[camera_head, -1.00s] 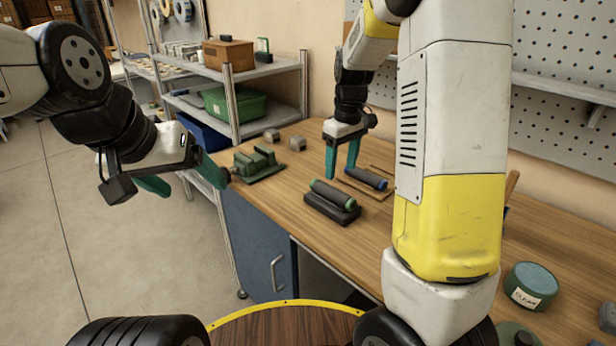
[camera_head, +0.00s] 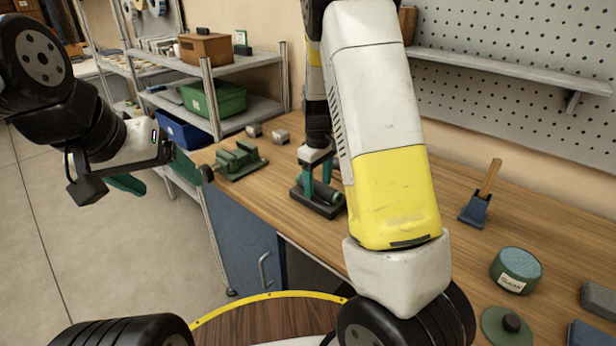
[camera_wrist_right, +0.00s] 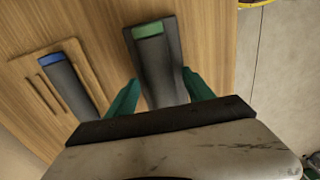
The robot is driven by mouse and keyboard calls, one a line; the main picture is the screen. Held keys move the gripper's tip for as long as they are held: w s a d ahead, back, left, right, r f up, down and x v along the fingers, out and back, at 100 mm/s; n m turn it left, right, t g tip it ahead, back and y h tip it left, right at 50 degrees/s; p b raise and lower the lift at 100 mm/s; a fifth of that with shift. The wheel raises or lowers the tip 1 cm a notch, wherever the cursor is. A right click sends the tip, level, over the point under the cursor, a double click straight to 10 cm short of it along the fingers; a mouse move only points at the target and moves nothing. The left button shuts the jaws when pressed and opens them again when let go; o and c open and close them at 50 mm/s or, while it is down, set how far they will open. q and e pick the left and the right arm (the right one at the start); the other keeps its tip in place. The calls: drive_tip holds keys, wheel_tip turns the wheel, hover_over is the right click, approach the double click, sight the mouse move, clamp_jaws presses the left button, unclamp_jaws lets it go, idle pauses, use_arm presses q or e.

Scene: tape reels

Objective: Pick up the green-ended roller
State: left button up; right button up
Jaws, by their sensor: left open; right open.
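The green-ended roller (camera_head: 330,195) lies in a dark cradle (camera_head: 312,206) on the wooden bench, partly hidden by my right arm in the head view. In the right wrist view the roller (camera_wrist_right: 160,65) shows its green end away from the gripper. My right gripper (camera_head: 317,186) is open over the roller, pointing down. In the wrist view its teal fingers (camera_wrist_right: 160,78) stand one on each side of the roller; contact cannot be told. My left gripper (camera_head: 157,178) is open and empty, off the bench's left end.
A blue-ended roller (camera_wrist_right: 70,87) lies on a wooden board beside the cradle. A green vise (camera_head: 237,161) stands at the bench's left end. A brush with a wooden handle (camera_head: 480,195) and a round green tin (camera_head: 515,270) are to the right. A shelf rack stands behind left.

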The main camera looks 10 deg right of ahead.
clamp_jaws()
drive_tip(key=shift+r, duration=0.1)
